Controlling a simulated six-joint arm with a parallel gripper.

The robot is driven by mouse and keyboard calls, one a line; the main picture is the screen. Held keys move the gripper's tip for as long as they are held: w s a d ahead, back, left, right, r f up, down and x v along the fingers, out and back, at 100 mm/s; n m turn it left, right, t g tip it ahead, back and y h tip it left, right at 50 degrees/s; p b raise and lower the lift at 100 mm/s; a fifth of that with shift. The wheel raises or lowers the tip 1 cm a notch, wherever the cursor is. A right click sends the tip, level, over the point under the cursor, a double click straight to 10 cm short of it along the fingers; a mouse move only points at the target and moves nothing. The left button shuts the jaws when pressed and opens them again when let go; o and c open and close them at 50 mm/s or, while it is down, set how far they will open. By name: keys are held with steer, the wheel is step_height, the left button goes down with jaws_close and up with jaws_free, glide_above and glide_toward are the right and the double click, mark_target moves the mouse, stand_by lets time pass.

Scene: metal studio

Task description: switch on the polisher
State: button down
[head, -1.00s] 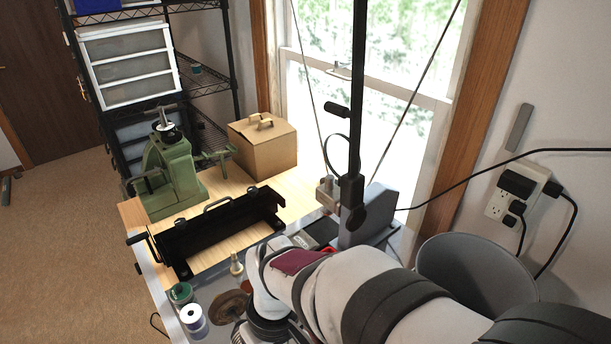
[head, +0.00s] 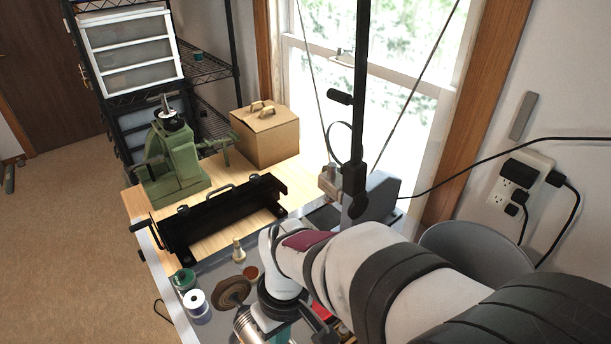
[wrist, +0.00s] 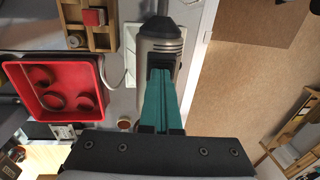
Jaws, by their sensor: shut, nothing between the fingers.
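The polisher has a silver motor body (head: 247,326) at the bottom of the head view, with a brown disc-shaped wheel (head: 232,290) beside it. In the wrist view a silver cylinder with dark vent slots, seemingly the same motor (wrist: 160,45), lies just beyond my fingertips. My gripper (wrist: 160,74) is shut and empty, its teal fingers together and overlapping the dark near end of the motor. I cannot tell whether they touch it. In the head view my wrist hides part of the motor, and only a bit of teal finger shows. I cannot make out a switch.
A red tray (wrist: 15,75) with round pieces and a wooden holder with a red block (wrist: 93,17) lie left in the wrist view. Thread spools (head: 196,301), a black metal frame (head: 222,215) and a green machine (head: 172,160) stand on the bench. A grey bin (head: 470,245) is at right.

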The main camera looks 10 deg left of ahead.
step_height(320, 180, up, 14)
steer(key=w+d, duration=0.1)
steer(key=shift+w+d, duration=0.15)
stand_by(0.3)
steer(key=shift+s+a+r, duration=0.1)
steer(key=shift+s+a, duration=0.35)
steer(key=shift+s, duration=0.1)
steer(key=f, duration=0.9)
steer(key=s+a+f, duration=0.1)
steer(key=f, duration=0.4)
steer(key=shift+s+a, duration=0.1)
